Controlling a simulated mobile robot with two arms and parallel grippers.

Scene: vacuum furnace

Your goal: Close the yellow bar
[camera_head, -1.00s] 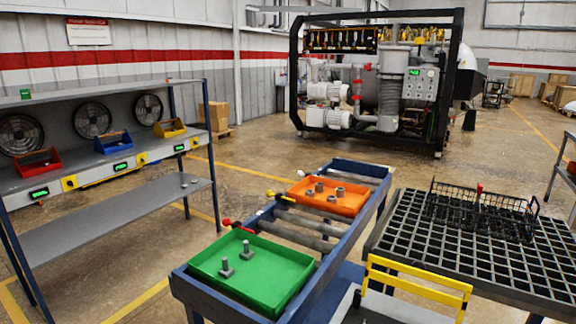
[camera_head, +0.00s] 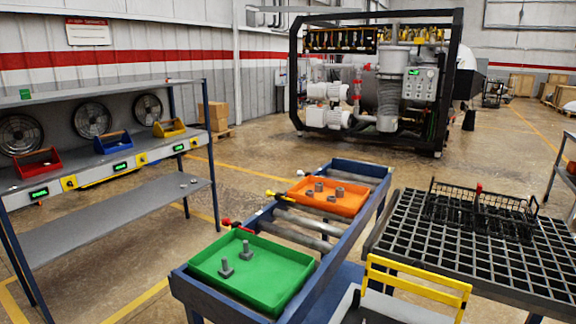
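A yellow-handled bar (camera_head: 283,196) sits at the left rail of the blue roller conveyor (camera_head: 338,256), beside the orange tray (camera_head: 333,207). A similar red-handled piece (camera_head: 231,224) sits on the same rail, nearer me, beside the green tray (camera_head: 268,290). A separate yellow barred frame (camera_head: 418,284) stands upright at the lower right, in front of the slatted black table. I cannot tell from this view whether either yellow piece is open or closed. Neither of my grippers is in view.
The green tray holds two bolts and the orange tray holds several grey parts. A slatted table (camera_head: 400,225) with a black wire basket (camera_head: 482,209) stands right. A shelf (camera_head: 120,215) with coloured bins stands left. The furnace (camera_head: 385,95) is behind, with open floor before it.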

